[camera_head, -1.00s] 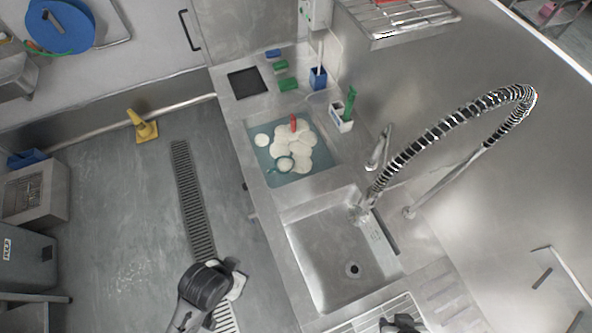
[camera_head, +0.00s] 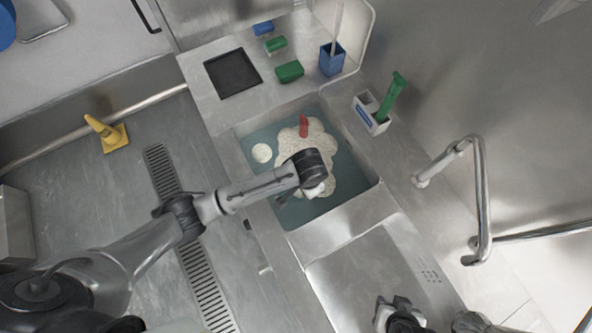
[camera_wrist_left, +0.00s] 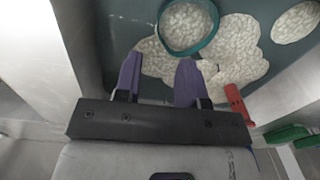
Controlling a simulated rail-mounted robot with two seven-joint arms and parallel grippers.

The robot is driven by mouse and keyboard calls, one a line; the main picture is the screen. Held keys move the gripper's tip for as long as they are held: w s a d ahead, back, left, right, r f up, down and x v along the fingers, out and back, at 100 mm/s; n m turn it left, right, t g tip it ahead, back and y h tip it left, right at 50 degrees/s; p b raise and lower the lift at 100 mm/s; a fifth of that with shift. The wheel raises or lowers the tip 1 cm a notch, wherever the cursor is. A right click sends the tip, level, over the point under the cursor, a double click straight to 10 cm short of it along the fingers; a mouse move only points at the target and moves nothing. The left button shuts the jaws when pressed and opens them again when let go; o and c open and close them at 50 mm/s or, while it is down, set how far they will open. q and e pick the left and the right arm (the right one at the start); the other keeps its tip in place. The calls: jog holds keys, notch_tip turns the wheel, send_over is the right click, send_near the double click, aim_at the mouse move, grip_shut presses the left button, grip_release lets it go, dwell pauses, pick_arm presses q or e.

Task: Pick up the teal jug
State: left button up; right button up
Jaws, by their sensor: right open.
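The teal jug (camera_wrist_left: 188,28) shows in the left wrist view as a teal rim around white foam, in the foam-covered water of the far basin. In the head view my left arm and gripper mostly hide it. My left gripper (camera_wrist_left: 160,76) is open, with its two purple fingers apart and nothing between them. The jug lies just beyond the fingertips; the height gap is hard to tell. In the head view the left gripper (camera_head: 315,187) is over the foam. My right gripper (camera_head: 398,308) is open and empty at the bottom edge, by the near basin.
A red object (camera_head: 304,126) stands in the foam (camera_head: 325,140). Green blocks (camera_head: 290,71), a blue holder (camera_head: 331,60) and a white caddy with a green brush (camera_head: 371,113) stand around the basin. A metal tap (camera_head: 478,200) rises at the right. The near basin (camera_head: 375,275) looks empty.

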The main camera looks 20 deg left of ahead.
pick_arm(q)
notch_tip(320, 180, down, 7)
jog(key=shift+s+d+b, duration=0.1)
jog(key=shift+b, duration=0.55)
jog(key=shift+f, duration=0.65)
jog(key=shift+f+b, duration=0.85)
jog(key=shift+f, duration=1.7)
jog(key=shift+c, duration=0.5)
grip_shut()
